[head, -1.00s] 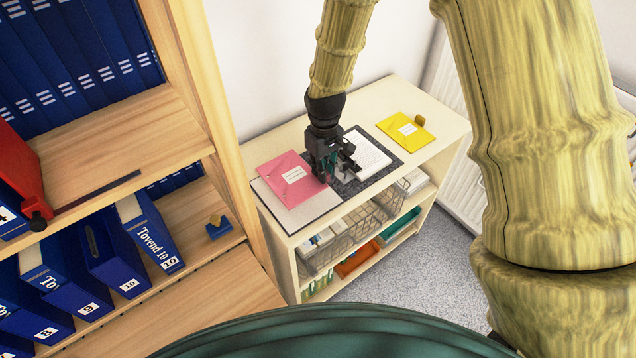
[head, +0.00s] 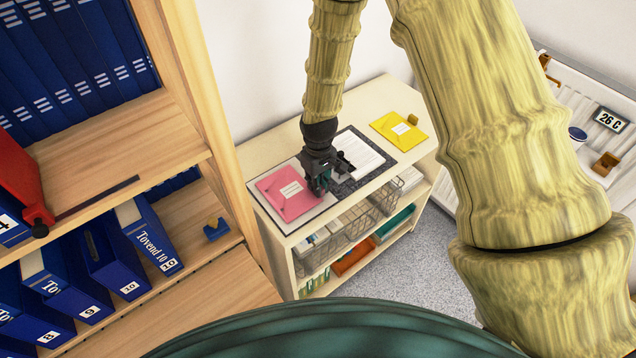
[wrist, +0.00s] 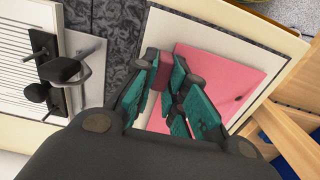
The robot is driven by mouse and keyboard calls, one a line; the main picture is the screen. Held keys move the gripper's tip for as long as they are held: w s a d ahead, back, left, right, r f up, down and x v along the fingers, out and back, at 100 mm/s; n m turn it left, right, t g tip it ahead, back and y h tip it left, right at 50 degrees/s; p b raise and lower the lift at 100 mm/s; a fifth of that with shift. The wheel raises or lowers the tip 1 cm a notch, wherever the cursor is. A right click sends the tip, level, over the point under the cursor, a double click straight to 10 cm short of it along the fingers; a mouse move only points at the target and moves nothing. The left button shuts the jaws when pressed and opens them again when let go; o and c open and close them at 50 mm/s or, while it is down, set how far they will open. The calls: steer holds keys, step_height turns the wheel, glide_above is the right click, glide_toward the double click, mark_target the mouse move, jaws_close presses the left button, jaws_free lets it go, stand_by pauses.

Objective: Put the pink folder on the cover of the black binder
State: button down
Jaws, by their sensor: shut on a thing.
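The pink folder (head: 282,196) with a white label lies flat over the pale inner cover (head: 318,210) of the open black binder, within its borders. I cannot tell whether it rests fully on the cover. The binder's marbled dark spine (wrist: 112,28) and metal clip mechanism (wrist: 66,70) show in the wrist view, left of the folder. My gripper (head: 321,190) is at the folder's right edge, by the spine. In the wrist view, its green-padded fingers (wrist: 170,84) are shut on the edge of the pink folder (wrist: 240,75), hiding part of it.
The binder lies on a low cream shelf unit (head: 268,138). A tall wooden bookcase (head: 200,100) with blue binders stands close on the left. A radiator (head: 560,95) is at the right.

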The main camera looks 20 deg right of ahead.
steer(key=shift+f, duration=0.15)
steer(key=c, duration=1.5)
jaws_free()
steer(key=shift+o, duration=0.2)
step_height(320, 180, up, 12)
steer(key=b, duration=0.3)
steer(key=shift+d, duration=0.1)
